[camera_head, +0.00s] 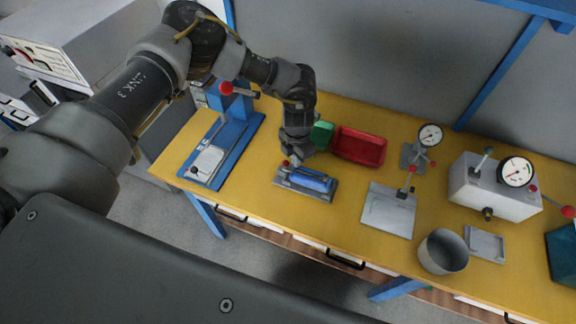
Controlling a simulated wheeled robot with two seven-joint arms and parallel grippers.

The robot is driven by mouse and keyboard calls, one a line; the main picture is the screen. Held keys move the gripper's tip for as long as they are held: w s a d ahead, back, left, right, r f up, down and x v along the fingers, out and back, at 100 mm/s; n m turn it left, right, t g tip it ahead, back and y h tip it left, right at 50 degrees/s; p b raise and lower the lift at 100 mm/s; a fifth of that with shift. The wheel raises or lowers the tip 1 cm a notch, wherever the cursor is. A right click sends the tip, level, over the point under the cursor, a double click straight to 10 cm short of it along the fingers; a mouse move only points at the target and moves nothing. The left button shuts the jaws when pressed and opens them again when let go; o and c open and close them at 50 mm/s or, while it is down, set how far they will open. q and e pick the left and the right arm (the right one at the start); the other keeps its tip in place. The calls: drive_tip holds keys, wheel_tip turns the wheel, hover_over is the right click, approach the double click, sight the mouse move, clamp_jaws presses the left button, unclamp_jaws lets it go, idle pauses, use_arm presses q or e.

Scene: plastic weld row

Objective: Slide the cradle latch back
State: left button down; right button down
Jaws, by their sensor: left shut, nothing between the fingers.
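The cradle (327,196) is a grey metal fixture near the front edge of the yellow bench. A blue cylinder (312,181) lies in it. A small red knob (285,163) shows at the cradle's left end, likely on the latch; the latch's exact position is too small to tell. My left gripper (293,160) points down at the cradle's left end, beside the red knob. Its fingers are shut, and I see nothing held between them. Whether they touch the knob I cannot tell. My right gripper is not in view.
A blue press (236,133) with a red-knobbed lever stands left. Right are a clamp plate (386,212), a grey cup (443,252), and a gauge box (493,190). Bare bench lies left of the cradle.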

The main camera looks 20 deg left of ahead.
sight(291, 170)
use_arm(q)
drive_tip(key=shift+f+b, duration=1.55)
drive_tip(key=shift+f, duration=0.3)
drive_tip(key=shift+a, duration=0.1)
drive_tip(key=shift+a, duration=0.75)
drive_tip(key=shift+d, duration=0.15)
drive_tip(key=shift+d, duration=0.4)
drive_tip(key=shift+d+b, duration=0.2)
drive_tip(key=shift+b, duration=0.1)
wheel_tip(291, 170, up, 7)
drive_tip(key=p, duration=0.4)
